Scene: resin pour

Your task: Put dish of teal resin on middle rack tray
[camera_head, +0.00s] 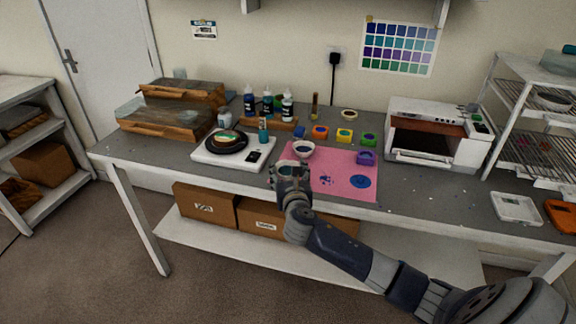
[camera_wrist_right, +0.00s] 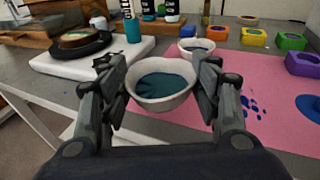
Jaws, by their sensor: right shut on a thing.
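My right gripper (camera_head: 290,171) is shut on a small white dish of teal resin. The held dish (camera_wrist_right: 160,84) shows clearly in the wrist view, between the two fingers, upright, with dark teal resin inside. In the head view the gripper mostly covers it, at the front edge of the table by the pink mat. The white rack (camera_head: 493,84) stands at the far right of the head view. My left gripper is not in view.
A second white bowl (camera_head: 303,150) stands on the pink mat (camera_head: 335,186), just beyond the gripper. A white oven-like box (camera_head: 437,134) stands between mat and rack. A turntable (camera_head: 228,145) is at left.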

